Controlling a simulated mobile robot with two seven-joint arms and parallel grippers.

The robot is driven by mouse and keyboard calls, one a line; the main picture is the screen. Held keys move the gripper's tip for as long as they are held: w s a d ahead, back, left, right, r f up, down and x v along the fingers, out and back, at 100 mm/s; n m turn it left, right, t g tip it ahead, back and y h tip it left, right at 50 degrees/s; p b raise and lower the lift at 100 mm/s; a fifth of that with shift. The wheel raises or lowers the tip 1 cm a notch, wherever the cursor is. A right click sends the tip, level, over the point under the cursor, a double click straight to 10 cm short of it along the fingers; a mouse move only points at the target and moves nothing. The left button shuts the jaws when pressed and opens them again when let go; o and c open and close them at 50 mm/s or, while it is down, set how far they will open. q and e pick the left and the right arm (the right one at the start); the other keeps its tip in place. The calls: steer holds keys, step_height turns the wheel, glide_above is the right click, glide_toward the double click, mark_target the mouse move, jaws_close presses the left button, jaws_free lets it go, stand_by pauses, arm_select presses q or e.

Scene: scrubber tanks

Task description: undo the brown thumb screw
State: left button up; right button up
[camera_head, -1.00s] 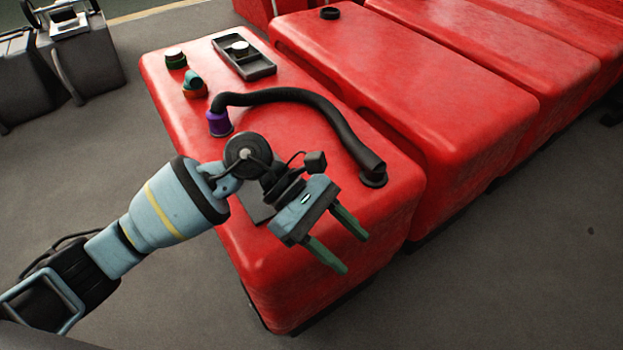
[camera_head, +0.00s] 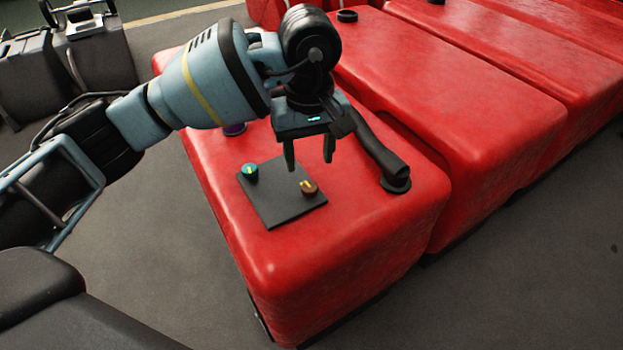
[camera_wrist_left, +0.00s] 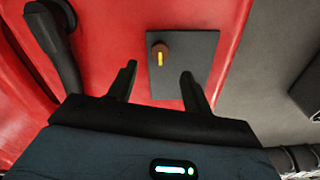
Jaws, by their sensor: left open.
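The brown thumb screw (camera_head: 308,187) has a yellow mark on top and sits near the right corner of a dark square plate (camera_head: 270,212) on the red tank. In the left wrist view the brown screw (camera_wrist_left: 159,53) shows beyond and between the two fingers, on the plate (camera_wrist_left: 200,48). My left gripper (camera_head: 309,167) is open and empty, fingers pointing down, above the plate. In the left wrist view its fingertips (camera_wrist_left: 158,70) stand apart with nothing between them. My right gripper is not in view.
A teal screw (camera_head: 249,172) sits on the same plate's left side. A black hose (camera_head: 380,150) runs behind my gripper to a black fitting on the red tank (camera_head: 340,235). More red tanks (camera_head: 460,90) stand to the right. Grey cases (camera_head: 95,45) stand at far left.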

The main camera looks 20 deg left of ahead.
mark_target(310, 187)
arm_select(q)
step_height(310, 187, down, 7)
steer(key=shift+f, duration=0.1)
stand_by(0.3)
steer(key=c, duration=1)
